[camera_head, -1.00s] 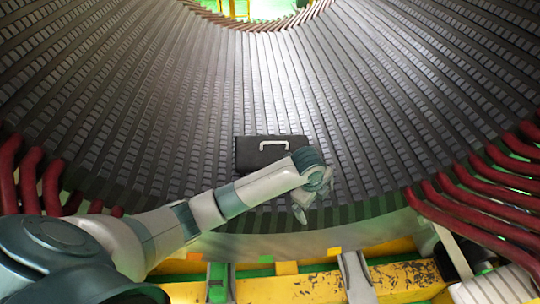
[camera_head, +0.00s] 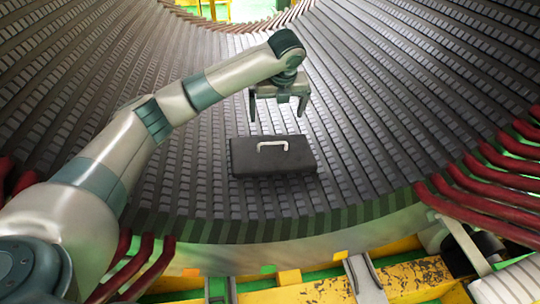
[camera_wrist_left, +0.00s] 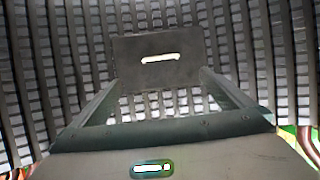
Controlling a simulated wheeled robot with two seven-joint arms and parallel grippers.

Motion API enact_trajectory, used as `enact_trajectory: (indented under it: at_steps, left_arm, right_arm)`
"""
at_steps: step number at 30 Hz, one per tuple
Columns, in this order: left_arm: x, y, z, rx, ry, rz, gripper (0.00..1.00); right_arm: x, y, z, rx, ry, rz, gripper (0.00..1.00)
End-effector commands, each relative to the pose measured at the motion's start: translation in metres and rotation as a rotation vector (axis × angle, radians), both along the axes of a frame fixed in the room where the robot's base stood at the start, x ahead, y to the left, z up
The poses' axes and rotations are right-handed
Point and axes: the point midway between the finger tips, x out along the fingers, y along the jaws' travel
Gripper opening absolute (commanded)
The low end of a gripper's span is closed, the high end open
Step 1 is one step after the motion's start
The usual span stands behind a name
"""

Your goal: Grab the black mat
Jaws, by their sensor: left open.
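The black mat (camera_head: 250,163) is a dark, thick rectangular slab with a white handle (camera_head: 287,144) on its top. It lies on the ridged inner surface of the stator, near its front edge. My left gripper (camera_head: 277,112) is open and empty, with its fingers pointing down above the far side of the mat in the head view. In the left wrist view, the mat (camera_wrist_left: 187,72) and its white handle (camera_wrist_left: 161,58) show beyond the two spread fingers (camera_wrist_left: 155,88). A gap shows between fingers and handle. My right gripper is not in view.
The stator's curved, slotted surface (camera_head: 390,110) surrounds the mat, with clear room on it. Red bent bars (camera_head: 485,205) stand at the right, and others (camera_head: 135,270) at the lower left. A yellow beam (camera_head: 410,278) runs along the front.

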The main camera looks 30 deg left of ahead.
Motion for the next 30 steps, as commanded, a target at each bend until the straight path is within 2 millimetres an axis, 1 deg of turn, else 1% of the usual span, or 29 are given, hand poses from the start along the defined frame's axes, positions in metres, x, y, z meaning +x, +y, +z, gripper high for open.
enact_trajectory:
  at_steps: [8,13,17,24,30]
  left_arm:
    - [0.0,0.0,-0.002,-0.001,-0.001,0.001,1.0]
    - [0.004,0.002,-0.014,-0.002,0.0,0.003,1.0]
    - [0.009,0.007,-0.031,-0.002,0.002,0.003,1.0]
    - [0.022,0.016,-0.071,-0.002,0.002,0.002,1.0]
    - [0.032,0.024,-0.101,-0.002,0.001,0.004,1.0]
  right_arm:
    - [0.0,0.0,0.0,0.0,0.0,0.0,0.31]
    - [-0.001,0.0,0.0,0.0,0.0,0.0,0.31]
    - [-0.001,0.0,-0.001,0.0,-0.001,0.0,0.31]
    - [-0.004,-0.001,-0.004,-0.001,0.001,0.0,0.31]
    - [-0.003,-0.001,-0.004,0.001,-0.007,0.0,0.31]
